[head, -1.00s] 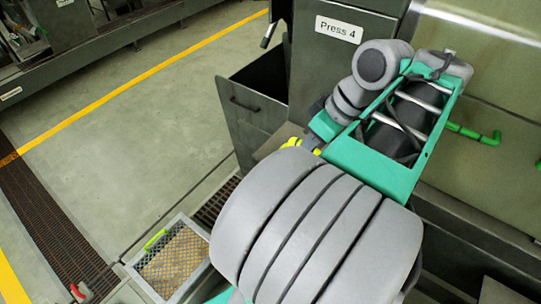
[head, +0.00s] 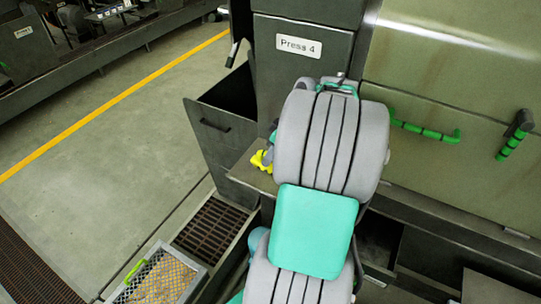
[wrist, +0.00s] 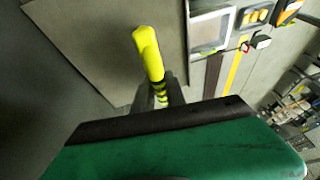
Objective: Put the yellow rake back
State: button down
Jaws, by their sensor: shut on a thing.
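The yellow rake shows in the wrist view as a bright yellow handle (wrist: 148,50) with dark bands low down. My gripper (wrist: 158,94) is shut on it, its grey fingers on either side of the banded part. In the head view only a small yellow piece of the rake (head: 262,160) shows, left of my arm, by the press's front. My arm hides most of the gripper there. The rake's far end and its head cannot be made out.
Press 4 (head: 310,75) stands behind my arm, with an open dark bin (head: 213,125) at its left. A mesh-bottomed tray (head: 155,280) with a green handle lies at lower left near a floor grate (head: 210,230). Open floor (head: 110,165) lies to the left.

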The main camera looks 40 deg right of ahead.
jog(key=shift+f, duration=0.35)
jog(key=c, duration=1.4)
grip_release()
jog(key=shift+o, duration=0.2)
jog(key=shift+r, duration=0.1)
jog(key=p+v, duration=0.1)
jog(key=v, duration=1.1)
jog(key=w+a+m+h, duration=0.1)
jog(key=w+a, duration=0.2)
jog(key=a, duration=0.5)
jog(key=w+a, duration=0.3)
jog(key=a, duration=0.5)
jog(key=s+a+f+m+h, duration=0.2)
jog(key=s+a, duration=0.4)
jog(key=a, duration=0.5)
jog(key=shift+a+m+t, duration=0.3)
jog(key=shift+a, duration=0.1)
